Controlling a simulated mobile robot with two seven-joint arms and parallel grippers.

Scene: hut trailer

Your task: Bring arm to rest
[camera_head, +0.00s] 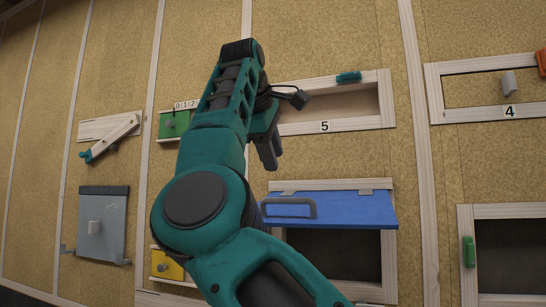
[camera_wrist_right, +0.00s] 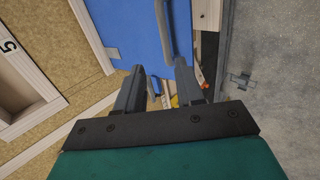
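My right arm, teal and dark grey, reaches up across the middle of the head view. Its right gripper (camera_head: 272,155) points down in front of the wall, above a blue flap (camera_head: 345,209) with a grey handle (camera_head: 288,209). In the right wrist view the gripper's two dark fingers (camera_wrist_right: 159,88) stand apart with nothing held between them. The blue flap (camera_wrist_right: 130,30) and its handle (camera_wrist_right: 166,32) lie beyond the fingertips; I cannot tell how near. My left gripper is in neither view.
A wooden frame marked 5 (camera_head: 345,126) is behind the gripper. The blue flap sticks out over a dark opening (camera_head: 335,258). A grey panel (camera_head: 102,225), a green box (camera_head: 173,124) and a yellow box (camera_head: 167,265) are left. A frame marked 4 (camera_head: 490,117) is right.

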